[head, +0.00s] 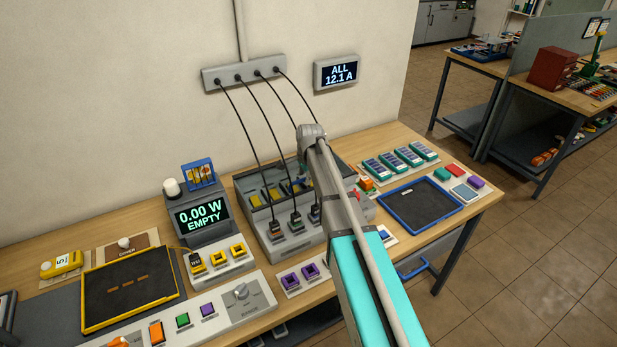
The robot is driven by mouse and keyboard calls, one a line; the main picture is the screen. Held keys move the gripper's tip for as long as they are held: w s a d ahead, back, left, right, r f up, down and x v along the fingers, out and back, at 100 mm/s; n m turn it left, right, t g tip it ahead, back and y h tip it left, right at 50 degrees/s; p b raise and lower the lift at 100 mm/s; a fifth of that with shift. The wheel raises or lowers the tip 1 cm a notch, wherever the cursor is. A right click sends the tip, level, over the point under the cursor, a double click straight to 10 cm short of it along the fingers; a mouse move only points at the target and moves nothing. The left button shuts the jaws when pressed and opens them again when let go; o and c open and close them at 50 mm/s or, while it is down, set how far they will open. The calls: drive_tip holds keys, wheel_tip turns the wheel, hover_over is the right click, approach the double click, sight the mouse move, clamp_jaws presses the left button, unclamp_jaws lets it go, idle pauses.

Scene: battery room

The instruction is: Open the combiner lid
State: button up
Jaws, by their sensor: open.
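A grey box with an inside of yellow and blue parts, which I take to be the combiner (243,191), stands on the bench against the wall. Black cables run from a wall strip down to plugs on its front. I cannot tell whether a clear lid lies over its top, and no raised lid shows. My arm reaches up from the lower right and covers the right part of the box. The arm's far grey joint is over the box's back edge. My gripper is not visible; the arm hides that area.
A meter reading "0.00 W EMPTY" (202,215) stands left of the box. A yellow-rimmed tray (89,326) is at the left, a blue-rimmed tray (447,226) at the right. Several teal modules (400,158) lie behind it. The wall strip (243,74) carries the cables.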

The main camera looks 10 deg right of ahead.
drive_tip(key=shift+c, duration=0.2)
clamp_jaws()
